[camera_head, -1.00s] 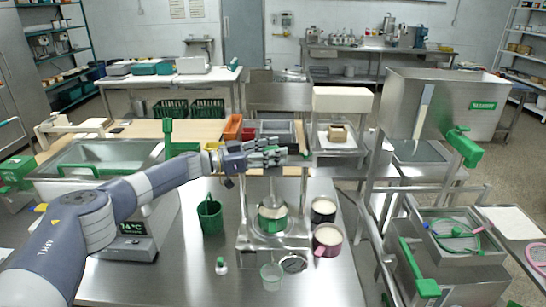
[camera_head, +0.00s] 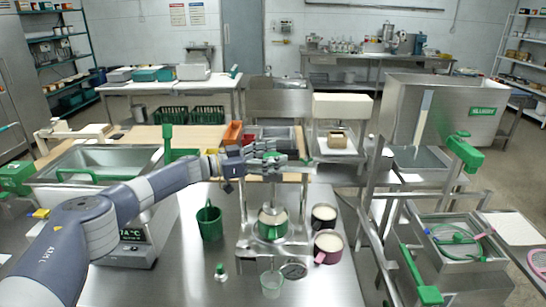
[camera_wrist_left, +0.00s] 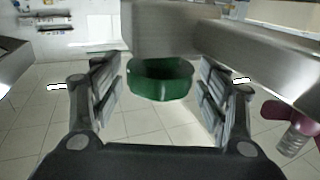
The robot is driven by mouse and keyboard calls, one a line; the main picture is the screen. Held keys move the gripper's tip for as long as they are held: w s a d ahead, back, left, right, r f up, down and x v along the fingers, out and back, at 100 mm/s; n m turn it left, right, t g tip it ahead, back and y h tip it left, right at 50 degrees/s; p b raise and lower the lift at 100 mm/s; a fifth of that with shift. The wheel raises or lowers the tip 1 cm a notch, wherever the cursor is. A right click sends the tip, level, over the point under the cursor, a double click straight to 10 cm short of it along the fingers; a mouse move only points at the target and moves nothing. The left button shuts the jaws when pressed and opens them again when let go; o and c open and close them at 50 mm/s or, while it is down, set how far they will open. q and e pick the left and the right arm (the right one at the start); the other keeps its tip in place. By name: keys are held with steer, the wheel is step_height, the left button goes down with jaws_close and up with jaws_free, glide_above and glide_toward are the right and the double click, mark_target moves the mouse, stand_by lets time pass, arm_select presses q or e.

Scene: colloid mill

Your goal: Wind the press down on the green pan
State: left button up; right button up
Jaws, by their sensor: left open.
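The press (camera_head: 300,205) is a metal frame with a crossbar and a central spindle, standing on the steel table. The green pan (camera_head: 265,238) sits on its base below the spindle. My left gripper (camera_head: 287,165) is level with the top of the press, in front of the crossbar, and hides part of the spindle's top. In the left wrist view, my left gripper (camera_wrist_left: 160,92) is open, with a green rounded part (camera_wrist_left: 160,80), apparently the press handle, between and beyond its fingers. I cannot tell whether they touch it. My right gripper is not in view.
A green bucket (camera_head: 209,224) stands left of the press. A steel machine (camera_head: 450,225) stands right of the table.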

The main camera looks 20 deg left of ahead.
arm_select(q)
steer(key=shift+r, duration=0.1)
step_height(320, 180, up, 10)
steer(key=shift+f, duration=0.1)
stand_by(0.3)
